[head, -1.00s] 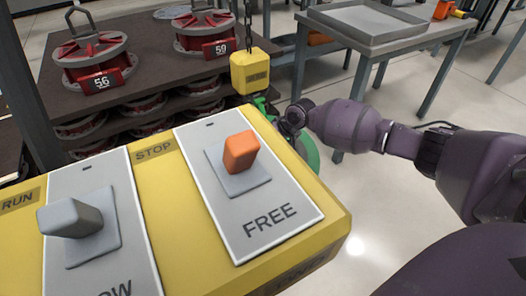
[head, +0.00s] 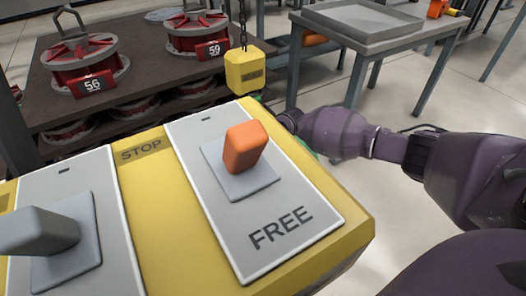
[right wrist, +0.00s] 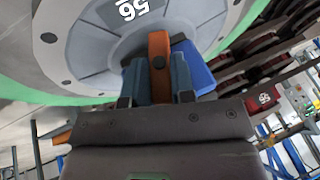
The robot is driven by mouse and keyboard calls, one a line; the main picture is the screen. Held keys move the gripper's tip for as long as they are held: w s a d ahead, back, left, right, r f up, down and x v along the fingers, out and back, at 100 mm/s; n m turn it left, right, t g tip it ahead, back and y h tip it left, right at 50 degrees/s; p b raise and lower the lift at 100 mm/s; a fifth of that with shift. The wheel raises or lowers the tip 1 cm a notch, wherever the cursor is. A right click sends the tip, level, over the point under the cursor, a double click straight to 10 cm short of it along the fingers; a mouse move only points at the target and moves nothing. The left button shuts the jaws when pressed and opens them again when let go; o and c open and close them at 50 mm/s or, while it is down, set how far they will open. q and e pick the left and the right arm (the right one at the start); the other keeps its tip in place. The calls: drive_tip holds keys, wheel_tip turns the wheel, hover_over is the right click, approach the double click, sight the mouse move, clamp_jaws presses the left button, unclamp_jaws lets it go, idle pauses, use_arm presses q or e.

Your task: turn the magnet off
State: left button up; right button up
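A yellow control box (head: 190,215) fills the front of the head view. An orange switch lever (head: 244,147) stands up from its grey plate marked FREE. A grey lever (head: 40,232) sits on the left plate. I cannot tell which lever works the magnet. My right arm (head: 345,132) reaches behind the box, which hides its gripper there. In the right wrist view, my right gripper (right wrist: 160,75) has its fingers on both sides of an orange bar (right wrist: 159,50), against a grey disc (right wrist: 75,45) with a green rim. My left gripper is out of view.
A yellow block (head: 244,72) hangs on a chain behind the box. A dark rack (head: 140,55) holds red reels, two labelled 56 and 59. A grey table (head: 375,35) with a tray stands at the back right.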

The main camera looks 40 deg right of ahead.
clamp_jaws()
drive_tip(key=shift+r+p, duration=0.3)
drive_tip(key=shift+p, duration=0.05)
drive_tip(key=shift+w+a+r+h+p, duration=0.1)
drive_tip(key=shift+a+r+h+p, duration=0.05)
drive_tip(key=shift+h+p, duration=0.2)
drive_tip(key=shift+r+h+p, duration=0.1)
drive_tip(key=shift+h+p, duration=0.15)
drive_tip(key=shift+p, duration=0.1)
drive_tip(key=shift+a+n+h+p, duration=0.15)
drive_tip(key=shift+n+h+p, duration=0.15)
drive_tip(key=shift+h+p, duration=0.25)
drive_tip(key=shift+f+h+p, duration=0.25)
drive_tip(key=shift+h+p, duration=0.2)
drive_tip(key=shift+f, duration=0.25)
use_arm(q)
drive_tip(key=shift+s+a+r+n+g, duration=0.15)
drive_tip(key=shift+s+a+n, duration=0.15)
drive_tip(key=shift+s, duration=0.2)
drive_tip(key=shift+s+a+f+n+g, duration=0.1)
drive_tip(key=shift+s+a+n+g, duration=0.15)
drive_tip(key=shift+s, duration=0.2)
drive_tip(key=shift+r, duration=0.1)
